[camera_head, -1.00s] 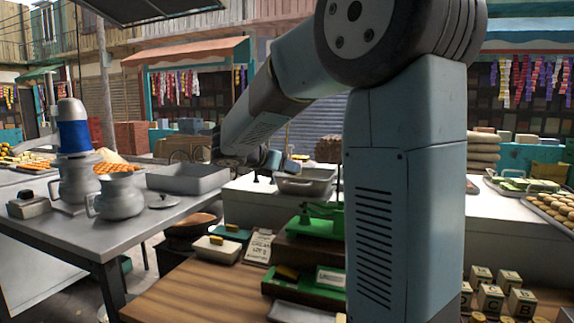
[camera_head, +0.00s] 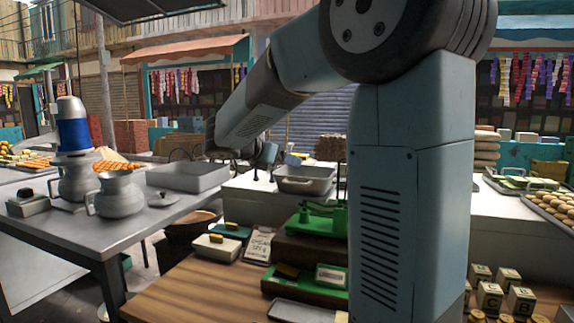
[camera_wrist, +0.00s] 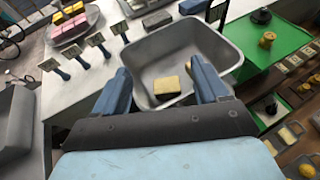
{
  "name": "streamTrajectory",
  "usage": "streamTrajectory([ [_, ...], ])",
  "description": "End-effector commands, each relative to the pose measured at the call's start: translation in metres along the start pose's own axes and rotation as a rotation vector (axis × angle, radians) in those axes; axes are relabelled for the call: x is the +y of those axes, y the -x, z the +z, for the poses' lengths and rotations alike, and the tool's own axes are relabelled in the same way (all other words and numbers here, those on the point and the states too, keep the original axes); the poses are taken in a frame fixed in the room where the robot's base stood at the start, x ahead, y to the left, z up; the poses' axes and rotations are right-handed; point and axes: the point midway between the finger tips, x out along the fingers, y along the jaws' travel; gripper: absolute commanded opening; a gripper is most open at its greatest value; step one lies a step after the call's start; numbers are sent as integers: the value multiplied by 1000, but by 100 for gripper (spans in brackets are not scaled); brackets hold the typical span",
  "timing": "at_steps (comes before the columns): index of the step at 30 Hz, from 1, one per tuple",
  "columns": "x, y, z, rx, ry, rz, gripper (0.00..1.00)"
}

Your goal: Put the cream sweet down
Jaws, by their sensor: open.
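A cream sweet (camera_wrist: 167,86), a small pale yellow block, lies on the floor of a grey metal pan (camera_wrist: 226,64) in the wrist view. My gripper (camera_wrist: 158,76) is open over the near side of the pan, with its blue fingers apart on either side of the sweet and a gap at each side. I cannot tell how high above the sweet the fingertips are.
A brown block (camera_wrist: 157,19) lies at the pan's far side in the wrist view. A grey tray (camera_head: 187,178) is left of my gripper in the head view.

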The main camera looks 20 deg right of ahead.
Motion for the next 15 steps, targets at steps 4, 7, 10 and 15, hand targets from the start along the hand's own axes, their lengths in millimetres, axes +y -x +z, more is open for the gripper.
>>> streamTrajectory([
  [4, 1, 31, 0, -1, 0, 4, 73],
  [7, 1, 51, 0, -1, 0, 4, 73],
  [10, 1, 69, 0, 0, 1, 3, 73],
  [15, 1, 93, 0, -1, 1, 2, 73],
])
